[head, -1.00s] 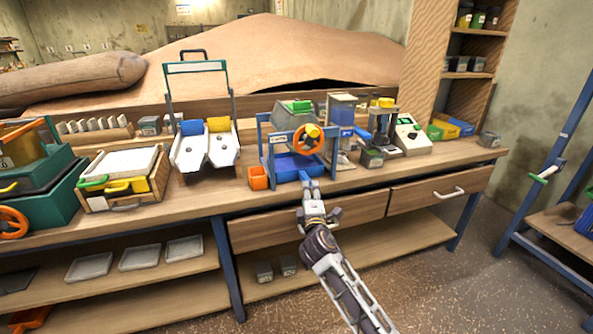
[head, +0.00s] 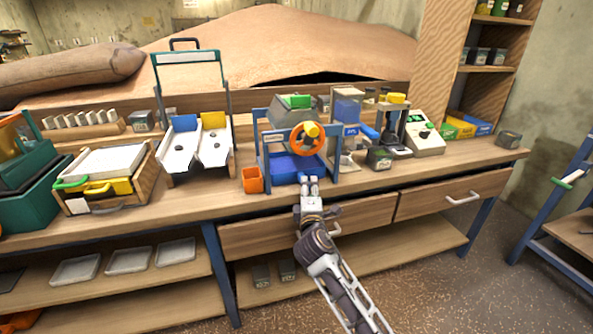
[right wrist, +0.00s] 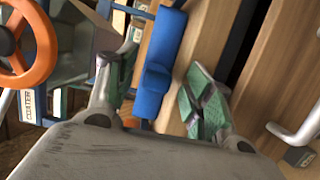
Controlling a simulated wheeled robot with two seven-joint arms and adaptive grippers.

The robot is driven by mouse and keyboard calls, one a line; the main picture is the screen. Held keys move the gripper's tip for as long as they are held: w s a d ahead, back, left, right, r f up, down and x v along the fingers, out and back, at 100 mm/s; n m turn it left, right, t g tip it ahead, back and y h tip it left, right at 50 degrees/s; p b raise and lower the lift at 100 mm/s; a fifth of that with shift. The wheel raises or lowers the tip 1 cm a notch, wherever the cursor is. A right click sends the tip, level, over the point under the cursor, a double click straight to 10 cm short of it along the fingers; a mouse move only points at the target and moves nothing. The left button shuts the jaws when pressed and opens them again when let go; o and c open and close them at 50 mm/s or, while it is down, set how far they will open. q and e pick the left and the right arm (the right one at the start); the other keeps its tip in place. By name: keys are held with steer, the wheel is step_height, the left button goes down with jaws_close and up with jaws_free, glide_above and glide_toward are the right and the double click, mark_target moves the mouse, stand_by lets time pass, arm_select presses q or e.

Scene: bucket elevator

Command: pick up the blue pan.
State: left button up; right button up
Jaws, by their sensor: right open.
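The blue pan (head: 290,167) sits low in the blue-framed machine on the bench, below an orange handwheel (head: 307,138). My right gripper (head: 308,182) is at the pan's front edge, above the front of the bench. In the right wrist view a blue part of the pan (right wrist: 165,50), with a raised block on it, lies between the two open fingers (right wrist: 162,88). I cannot tell whether either finger touches it. The back of the pan is hidden by the machine. My left gripper is not in view.
An orange bin (head: 253,180) stands just left of the machine. A two-chute stand (head: 195,150) is farther left. A dark grey block (head: 380,158) and a small press (head: 392,130) stand to the right. Drawers (head: 450,193) are below the bench top (head: 430,168).

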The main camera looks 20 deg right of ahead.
steer(key=shift+s+r, duration=0.1)
steer(key=shift+c, duration=0.3)
jaws_close()
steer(key=shift+r, duration=0.1)
stand_by(0.3)
